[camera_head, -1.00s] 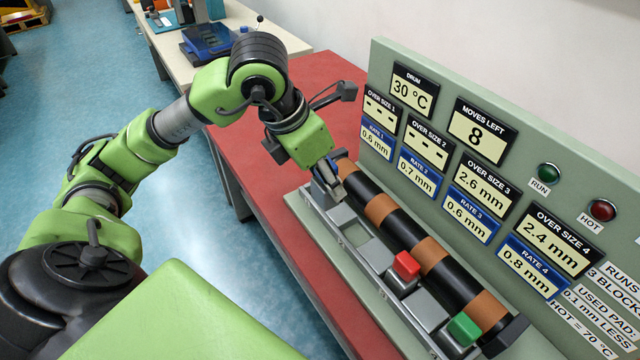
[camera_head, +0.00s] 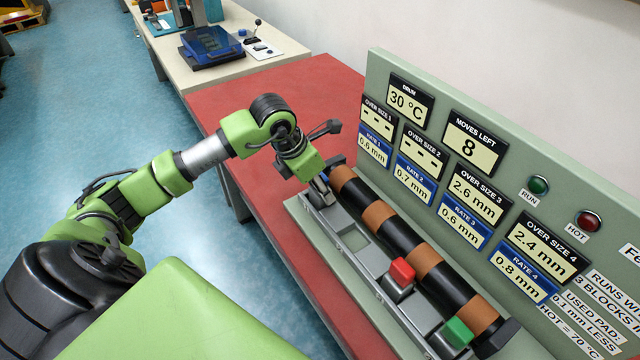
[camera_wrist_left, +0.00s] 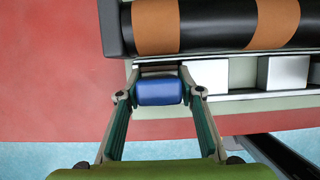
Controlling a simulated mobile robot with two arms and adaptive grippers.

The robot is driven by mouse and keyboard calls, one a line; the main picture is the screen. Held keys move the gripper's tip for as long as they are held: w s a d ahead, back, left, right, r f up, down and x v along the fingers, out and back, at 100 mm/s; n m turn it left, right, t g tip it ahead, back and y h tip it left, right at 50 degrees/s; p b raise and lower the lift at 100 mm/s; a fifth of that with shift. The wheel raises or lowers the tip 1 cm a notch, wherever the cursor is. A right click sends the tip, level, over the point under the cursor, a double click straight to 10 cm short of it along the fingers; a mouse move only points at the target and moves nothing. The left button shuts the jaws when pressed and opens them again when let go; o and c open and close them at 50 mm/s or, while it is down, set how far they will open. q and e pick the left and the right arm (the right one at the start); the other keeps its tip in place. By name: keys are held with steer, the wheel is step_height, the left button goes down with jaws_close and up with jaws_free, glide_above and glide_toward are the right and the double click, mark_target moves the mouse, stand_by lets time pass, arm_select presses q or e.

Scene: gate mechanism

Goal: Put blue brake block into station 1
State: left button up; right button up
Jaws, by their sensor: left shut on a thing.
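The blue brake block (camera_wrist_left: 160,91) is between the fingertips of my left gripper (camera_wrist_left: 160,95) in the left wrist view. The gripper is shut on it. The block is at the end of the grey rail (camera_wrist_left: 262,104), by the first slot, in front of the drum's end brown band (camera_wrist_left: 155,26). I cannot tell whether the block is fully seated. My right gripper is not in view.
A red block (camera_head: 402,271) and a green block (camera_head: 457,332) sit in the nearer stations. The station between red and my gripper looks empty. The black and brown drum (camera_head: 402,238) runs beside the rail, with the display panel (camera_head: 450,205) behind.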

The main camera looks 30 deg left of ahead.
arm_select(q)
steer(key=shift+f+b, duration=0.15)
steer(key=shift+b, duration=0.15)
steer(key=o, duration=1.3)
steer(key=shift+o, duration=0.2)
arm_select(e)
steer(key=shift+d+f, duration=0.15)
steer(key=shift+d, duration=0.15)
arm_select(q)
steer(key=shift+r, duration=0.25)
steer(key=shift+s+r, duration=0.1)
steer(key=shift+r, duration=0.2)
steer(key=v, duration=1.1)
steer(key=shift+s+b, duration=0.2)
steer(key=shift+b, duration=0.25)
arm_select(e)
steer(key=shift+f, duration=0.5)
